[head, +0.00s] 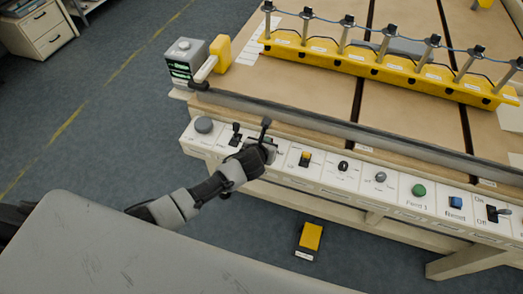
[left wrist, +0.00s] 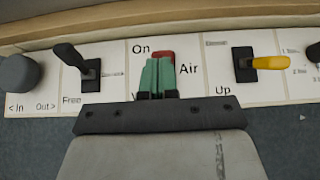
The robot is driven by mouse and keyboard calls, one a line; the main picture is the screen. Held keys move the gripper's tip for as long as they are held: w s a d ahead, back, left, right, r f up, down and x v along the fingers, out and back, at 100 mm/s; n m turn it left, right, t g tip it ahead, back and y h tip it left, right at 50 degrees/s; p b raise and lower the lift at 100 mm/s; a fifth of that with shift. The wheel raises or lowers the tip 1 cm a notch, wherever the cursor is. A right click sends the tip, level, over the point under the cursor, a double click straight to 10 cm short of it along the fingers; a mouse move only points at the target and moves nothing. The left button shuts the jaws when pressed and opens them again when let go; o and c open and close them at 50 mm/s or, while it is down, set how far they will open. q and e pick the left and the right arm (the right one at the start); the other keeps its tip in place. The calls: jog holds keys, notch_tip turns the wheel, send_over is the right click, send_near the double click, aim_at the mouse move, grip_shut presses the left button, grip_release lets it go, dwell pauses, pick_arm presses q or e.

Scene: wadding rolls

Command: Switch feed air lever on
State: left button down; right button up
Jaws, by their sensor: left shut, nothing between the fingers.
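The feed air lever shows in the left wrist view as a red piece (left wrist: 163,55) just behind my fingers, beside the word "On" and left of the word "Air". The rest of the lever and the lower label are hidden by the fingers. My left gripper (left wrist: 157,72) has its green fingers together, with nothing held, over the air lever's panel. I cannot tell whether they touch the lever. In the head view my left gripper (head: 263,149) is at the panel's front edge, between a black lever and a yellow one. My right gripper is not in view.
On the panel, a black lever (left wrist: 68,56) and grey knob (left wrist: 17,74) are left of the air lever; a yellow-handled lever (left wrist: 268,63) is right. Further right are a green button (head: 419,190) and blue button (head: 456,202). A yellow pedal (head: 311,236) lies on the floor.

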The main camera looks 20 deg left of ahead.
pick_arm(q)
jog(key=shift+w+r+p, duration=0.4)
jog(key=shift+r, duration=0.15)
jog(key=shift+w, duration=0.3)
jog(key=shift+w+f+p, duration=0.1)
jog(key=shift+w+p, duration=0.2)
jog(key=shift+w, duration=0.05)
jog(key=shift+w+d, duration=0.1)
jog(key=shift+w, duration=0.45)
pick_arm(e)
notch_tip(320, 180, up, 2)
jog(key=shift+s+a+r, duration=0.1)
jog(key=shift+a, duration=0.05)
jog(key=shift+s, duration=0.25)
pick_arm(q)
jog(key=shift+p, duration=0.35)
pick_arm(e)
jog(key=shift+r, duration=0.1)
